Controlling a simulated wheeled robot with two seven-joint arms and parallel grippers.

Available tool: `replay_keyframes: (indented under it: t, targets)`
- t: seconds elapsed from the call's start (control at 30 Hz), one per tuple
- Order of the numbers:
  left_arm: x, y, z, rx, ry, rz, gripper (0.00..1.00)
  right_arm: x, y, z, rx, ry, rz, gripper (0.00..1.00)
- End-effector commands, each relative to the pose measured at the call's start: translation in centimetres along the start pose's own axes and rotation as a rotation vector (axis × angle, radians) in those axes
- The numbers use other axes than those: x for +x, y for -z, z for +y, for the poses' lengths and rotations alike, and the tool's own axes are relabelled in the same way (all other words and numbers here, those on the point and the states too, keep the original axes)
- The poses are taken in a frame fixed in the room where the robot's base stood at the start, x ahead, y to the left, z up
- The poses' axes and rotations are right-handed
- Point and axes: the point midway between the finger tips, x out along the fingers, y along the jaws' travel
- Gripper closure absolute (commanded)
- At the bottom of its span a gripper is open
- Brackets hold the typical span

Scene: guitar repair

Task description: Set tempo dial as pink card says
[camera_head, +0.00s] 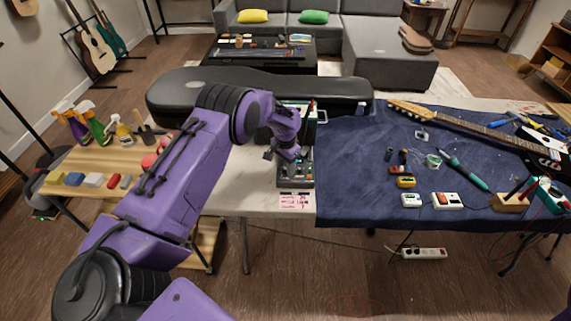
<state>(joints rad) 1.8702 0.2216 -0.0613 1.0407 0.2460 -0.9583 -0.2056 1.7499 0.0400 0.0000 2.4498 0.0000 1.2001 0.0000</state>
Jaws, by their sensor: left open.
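A dark grey device (296,180) stands on the bare light part of the table, left of the blue cloth. Small knobs show on its top, but I cannot tell which one is the tempo dial. A pink card (294,200) with dark writing is at the table's front edge, just in front of the device; the writing is too small to read surely. My left gripper (285,157) is open and points down over the device, hiding part of it. I cannot tell whether its fingers touch a knob. My right gripper is out of view.
A black guitar case (190,92) lies behind the device. The blue cloth (345,170) on the right holds an electric guitar (470,123), a soldering iron (462,170) and small meters. A wooden side table (85,158) with spray bottles and coloured blocks stands left.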

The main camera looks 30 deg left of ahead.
Motion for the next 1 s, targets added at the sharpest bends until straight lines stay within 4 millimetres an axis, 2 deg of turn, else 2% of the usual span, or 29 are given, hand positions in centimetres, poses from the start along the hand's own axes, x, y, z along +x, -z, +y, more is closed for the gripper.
replay_keyframes:
  t: [0.1, 0.13, 0.27, 0.67, 1.0]
  targets:
    - [0.00, 0.01, 0.01, 0.000, 0.000, 0.000, 0.53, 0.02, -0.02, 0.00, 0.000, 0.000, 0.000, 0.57]
    - [0.00, 0.01, 0.01, 0.000, 0.000, 0.000, 0.56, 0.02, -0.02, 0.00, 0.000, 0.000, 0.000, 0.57]
    - [-0.01, 0.00, 0.02, 0.000, 0.000, 0.000, 0.99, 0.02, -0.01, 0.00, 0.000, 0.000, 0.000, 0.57]
    - [0.02, 0.01, 0.03, -0.043, 0.000, 0.000, 1.00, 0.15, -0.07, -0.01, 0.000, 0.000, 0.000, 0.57]
    - [0.04, 0.01, 0.04, -0.277, 0.000, 0.000, 1.00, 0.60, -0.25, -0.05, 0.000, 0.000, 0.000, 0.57]
